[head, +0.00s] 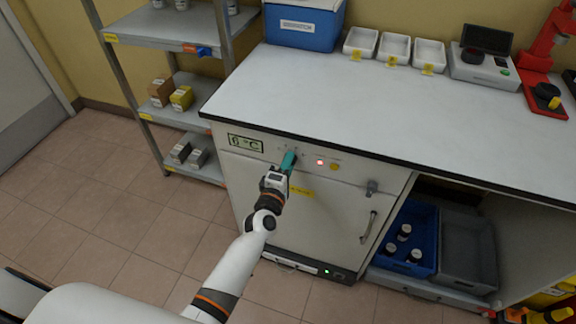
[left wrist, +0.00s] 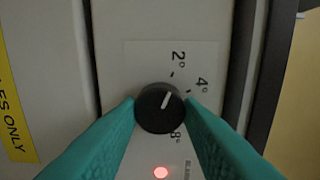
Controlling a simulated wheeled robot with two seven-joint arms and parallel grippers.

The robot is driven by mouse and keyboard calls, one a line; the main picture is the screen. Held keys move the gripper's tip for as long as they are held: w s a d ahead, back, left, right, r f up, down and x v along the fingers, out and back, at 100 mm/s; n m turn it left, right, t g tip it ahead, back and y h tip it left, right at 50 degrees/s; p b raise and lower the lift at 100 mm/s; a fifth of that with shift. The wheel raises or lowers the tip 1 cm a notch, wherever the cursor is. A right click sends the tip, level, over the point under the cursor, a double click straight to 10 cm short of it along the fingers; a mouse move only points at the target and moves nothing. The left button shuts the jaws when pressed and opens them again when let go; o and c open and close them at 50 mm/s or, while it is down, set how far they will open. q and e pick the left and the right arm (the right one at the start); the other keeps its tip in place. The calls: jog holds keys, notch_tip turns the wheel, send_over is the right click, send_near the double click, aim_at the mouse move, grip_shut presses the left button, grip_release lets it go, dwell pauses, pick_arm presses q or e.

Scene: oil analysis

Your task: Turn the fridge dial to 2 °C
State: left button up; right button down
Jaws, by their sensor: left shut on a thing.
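The fridge (head: 325,215) is a white cabinet under the counter. Its display (head: 245,143) seems to read 6 °C. My left gripper (head: 288,161) is at the panel right of the display, with teal fingers hiding the dial in the head view. In the left wrist view, the round black dial (left wrist: 160,108) sits between the two fingertips, which are shut on its sides. Its white pointer line leans up and slightly right, close to the tick of the 2° label (left wrist: 178,57). The 4° label (left wrist: 202,85) and 8° label (left wrist: 177,132) also show; the 6° label is hidden by a finger.
A lit red lamp (head: 320,162) and a yellow button (head: 334,167) sit right of the dial. The fridge handle (head: 368,227) is lower right. The counter (head: 330,98) overhangs the panel. A metal shelf (head: 165,45) stands to the left. The tiled floor at left is clear.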

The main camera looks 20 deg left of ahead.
dwell(0.4)
pick_arm(q)
jog(key=o, duration=1)
jog(key=shift+s, duration=0.1)
jog(key=s, duration=1.2)
jog(key=shift+a, duration=0.25)
